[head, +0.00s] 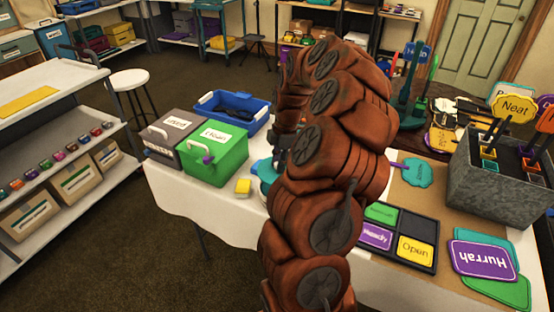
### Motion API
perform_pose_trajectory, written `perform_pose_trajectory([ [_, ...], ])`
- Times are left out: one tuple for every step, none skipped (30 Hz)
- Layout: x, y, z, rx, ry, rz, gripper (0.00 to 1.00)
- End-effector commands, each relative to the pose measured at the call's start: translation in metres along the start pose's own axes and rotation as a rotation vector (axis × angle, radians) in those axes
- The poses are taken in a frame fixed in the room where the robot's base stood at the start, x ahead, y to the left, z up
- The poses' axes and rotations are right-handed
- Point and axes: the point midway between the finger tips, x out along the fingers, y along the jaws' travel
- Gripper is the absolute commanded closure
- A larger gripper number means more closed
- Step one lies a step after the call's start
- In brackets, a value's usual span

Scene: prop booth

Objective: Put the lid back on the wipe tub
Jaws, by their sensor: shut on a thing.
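My arm fills the middle of the head view and hides much of the table behind it. A small dark part of my gripper (279,156) shows at the arm's left edge; its fingertips are mostly hidden. It is shut on a teal piece that looks like the lid (262,167), only partly seen. Just below the lid, a sliver of a pale and blue thing, perhaps the wipe tub (264,187), shows beside the arm. I cannot tell whether lid and tub touch.
A yellow block (243,187) sits left of the tub. Green (215,155) and grey (165,135) boxes and a blue crate (235,108) stand at the table's left. Right are a sign tray (400,232), a purple sign (483,260) and a metal bin (495,175).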

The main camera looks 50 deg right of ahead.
Motion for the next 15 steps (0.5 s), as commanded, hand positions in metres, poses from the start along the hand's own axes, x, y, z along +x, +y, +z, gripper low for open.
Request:
perform_pose_trajectory([
  [0.003, 0.000, 0.000, 0.000, 0.000, -0.001, 1.00],
  [0.005, 0.000, 0.000, 0.000, 0.000, -0.001, 1.00],
  [0.007, 0.000, 0.000, 0.000, 0.000, -0.002, 1.00],
  [0.009, 0.000, 0.001, 0.000, 0.000, -0.002, 1.00],
  [0.011, 0.000, 0.001, 0.000, 0.000, -0.002, 1.00],
  [0.014, -0.001, 0.001, 0.000, 0.001, -0.003, 1.00],
  [0.016, -0.001, 0.002, 0.000, 0.001, -0.003, 1.00],
  [0.018, -0.001, 0.002, 0.000, 0.001, -0.003, 1.00],
  [0.021, 0.000, 0.002, 0.000, 0.000, -0.003, 1.00],
  [0.024, 0.000, 0.003, 0.000, 0.000, -0.002, 1.00],
  [0.026, 0.000, 0.003, 0.000, 0.000, -0.001, 1.00],
  [0.029, 0.000, 0.004, 0.000, 0.000, 0.000, 1.00],
  [0.031, 0.000, 0.004, 0.000, 0.000, 0.001, 1.00],
  [0.034, 0.000, 0.004, 0.001, 0.000, 0.001, 1.00],
  [0.038, 0.000, 0.005, 0.000, 0.000, 0.001, 1.00],
])
